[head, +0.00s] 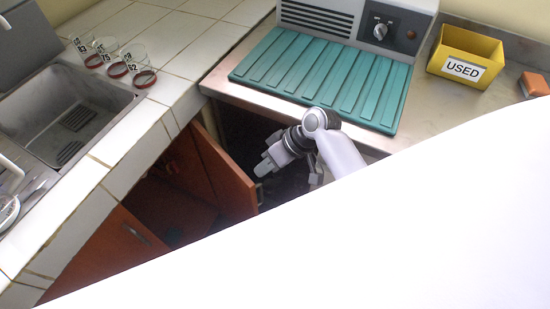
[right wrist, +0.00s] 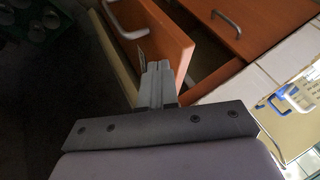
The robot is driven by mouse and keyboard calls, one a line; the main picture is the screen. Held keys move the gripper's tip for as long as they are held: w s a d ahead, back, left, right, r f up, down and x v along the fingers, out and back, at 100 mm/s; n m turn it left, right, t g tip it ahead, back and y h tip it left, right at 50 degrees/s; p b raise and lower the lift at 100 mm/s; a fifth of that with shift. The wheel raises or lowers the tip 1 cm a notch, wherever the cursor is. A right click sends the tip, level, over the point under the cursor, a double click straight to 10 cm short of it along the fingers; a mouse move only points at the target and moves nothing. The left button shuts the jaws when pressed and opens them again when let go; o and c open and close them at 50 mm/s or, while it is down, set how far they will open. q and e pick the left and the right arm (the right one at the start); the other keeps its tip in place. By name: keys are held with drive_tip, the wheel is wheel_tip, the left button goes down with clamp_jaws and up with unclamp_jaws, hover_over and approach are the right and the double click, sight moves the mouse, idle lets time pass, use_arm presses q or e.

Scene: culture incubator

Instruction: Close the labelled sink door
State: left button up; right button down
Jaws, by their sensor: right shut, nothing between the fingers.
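The orange-brown sink door (head: 228,176) stands open below the tiled counter, swung out from the dark cupboard. No readable label shows on it. In the right wrist view the door (right wrist: 166,35) stands just beyond my fingers, with a metal handle (right wrist: 128,24) on its face at the left. My right gripper (head: 263,168) is shut and empty, to the right of the door, close to its free edge. Its closed fingers (right wrist: 156,72) point at the door; I cannot tell whether they touch it. My left gripper is not in view.
A second orange-brown door (head: 110,245) is left of the opening. The sink (head: 75,115) and several glasses are above. A teal mat (head: 325,80), a grey appliance (head: 345,20) and a yellow USED bin (head: 465,57) are on the right counter. A large white shape covers the lower right.

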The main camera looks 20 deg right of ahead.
drive_tip(key=shift+x, duration=1.45)
drive_tip(key=shift+a, duration=0.15)
